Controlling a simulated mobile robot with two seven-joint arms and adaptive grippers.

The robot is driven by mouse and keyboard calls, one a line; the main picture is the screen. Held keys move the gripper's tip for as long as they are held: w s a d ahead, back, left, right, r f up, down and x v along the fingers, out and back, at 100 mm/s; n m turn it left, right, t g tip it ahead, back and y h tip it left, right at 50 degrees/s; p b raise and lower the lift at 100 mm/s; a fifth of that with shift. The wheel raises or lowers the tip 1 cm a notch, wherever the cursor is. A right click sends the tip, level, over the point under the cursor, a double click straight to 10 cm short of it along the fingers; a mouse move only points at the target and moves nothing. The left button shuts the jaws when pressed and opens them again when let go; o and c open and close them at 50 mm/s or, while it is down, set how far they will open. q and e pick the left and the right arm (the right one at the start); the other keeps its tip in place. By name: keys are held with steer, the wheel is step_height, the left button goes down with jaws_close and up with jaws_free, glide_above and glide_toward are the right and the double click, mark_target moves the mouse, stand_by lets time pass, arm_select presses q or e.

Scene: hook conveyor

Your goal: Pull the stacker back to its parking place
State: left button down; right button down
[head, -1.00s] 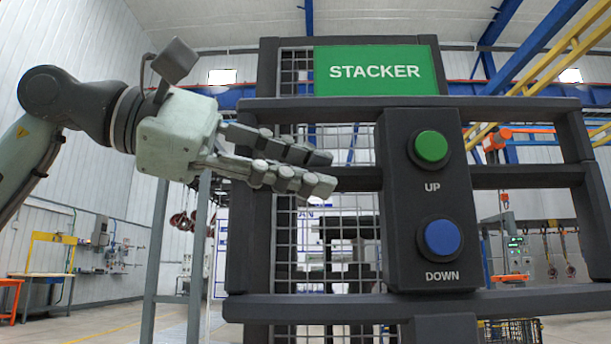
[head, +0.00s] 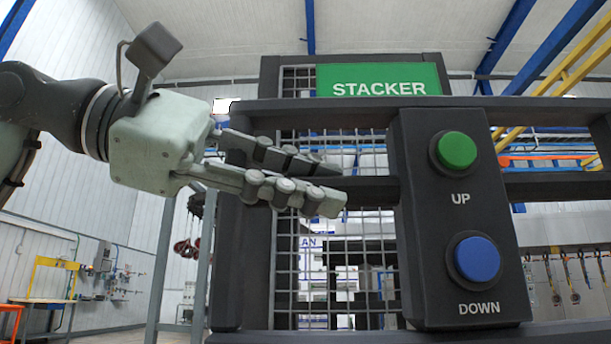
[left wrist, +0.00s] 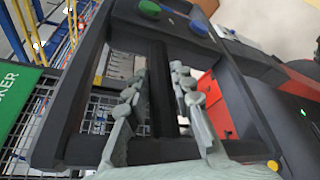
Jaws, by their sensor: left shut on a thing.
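The stacker (head: 300,113) stands close in front of me, a dark frame with wire mesh and a green STACKER sign (head: 380,78). Its control box (head: 451,230) carries a green UP button (head: 457,150) and a blue DOWN button (head: 477,258). My left gripper (head: 335,186) is shut on the stacker's middle crossbar (head: 372,191), left of the control box. In the left wrist view the fingers (left wrist: 163,85) lie on both sides of the dark bar (left wrist: 160,62). The stacker's lower part is out of the head view. My right gripper is not in view.
A yellow-framed workbench (head: 50,278) stands by the left wall. A grey post (head: 160,262) rises behind the stacker's left side. Hanging hooks (head: 572,274) show at the back right. Blue and yellow beams run overhead.

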arm_select(q)
steer(key=shift+w+d+f, duration=0.15)
steer(key=shift+f, duration=0.45)
steer(key=c, duration=1.6)
jaws_free()
steer(key=o, duration=0.3)
steer(key=shift+w+d, duration=0.1)
steer(key=shift+w, duration=0.15)
steer(key=shift+s+r, duration=0.15)
steer(key=shift+r, duration=0.1)
steer(key=v, duration=1.2)
steer(key=shift+r, duration=0.15)
